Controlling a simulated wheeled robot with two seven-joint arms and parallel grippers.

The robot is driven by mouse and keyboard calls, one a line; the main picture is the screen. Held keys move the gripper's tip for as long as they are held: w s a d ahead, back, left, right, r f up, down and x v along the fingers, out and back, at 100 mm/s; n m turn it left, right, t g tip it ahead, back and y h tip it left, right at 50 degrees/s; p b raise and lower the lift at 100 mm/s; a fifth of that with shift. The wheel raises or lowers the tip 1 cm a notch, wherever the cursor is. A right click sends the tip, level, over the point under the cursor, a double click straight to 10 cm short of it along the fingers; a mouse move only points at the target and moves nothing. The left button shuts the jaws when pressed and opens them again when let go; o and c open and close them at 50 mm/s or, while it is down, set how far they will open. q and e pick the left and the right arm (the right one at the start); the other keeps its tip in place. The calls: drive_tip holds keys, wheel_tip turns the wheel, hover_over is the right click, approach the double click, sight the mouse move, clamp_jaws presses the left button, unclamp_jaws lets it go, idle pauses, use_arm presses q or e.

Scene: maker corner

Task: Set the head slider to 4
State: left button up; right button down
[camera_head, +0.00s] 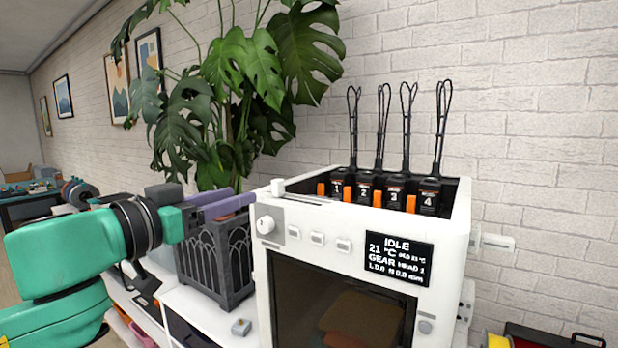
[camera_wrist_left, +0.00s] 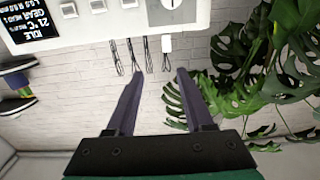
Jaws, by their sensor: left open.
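The white printer (camera_head: 460,225) has a white slider knob (camera_head: 278,187) at the left end of a rail along its top front edge. Four black heads numbered 1 to 4 (camera_head: 383,190) stand in a row behind it. My right gripper is out of view.
A round dial (camera_head: 266,225) and several buttons (camera_head: 317,238) are on the printer's front, below the rail. A dark planter (camera_head: 214,262) with a large leafy plant (camera_head: 230,70) stands close behind my left gripper. Black cable loops (camera_head: 409,125) rise above the heads.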

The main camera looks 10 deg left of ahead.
sight(274, 182)
use_arm(q)
drive_tip(key=p+x, duration=0.3)
drive_tip(key=x, duration=0.1)
drive_tip(key=a+p+x, duration=0.1)
drive_tip(key=p+x, duration=0.2)
drive_tip(key=x, duration=0.1)
drive_tip(key=p+x, duration=0.4)
drive_tip(key=x, duration=0.1)
drive_tip(key=shift+w+a, duration=0.25)
drive_tip(key=shift+w, duration=0.1)
drive_tip(key=shift+w+d+f, duration=0.1)
drive_tip(key=shift+w+d, duration=0.15)
drive_tip(key=shift+s+a, duration=0.1)
drive_tip(key=shift+a, duration=0.05)
clamp_jaws()
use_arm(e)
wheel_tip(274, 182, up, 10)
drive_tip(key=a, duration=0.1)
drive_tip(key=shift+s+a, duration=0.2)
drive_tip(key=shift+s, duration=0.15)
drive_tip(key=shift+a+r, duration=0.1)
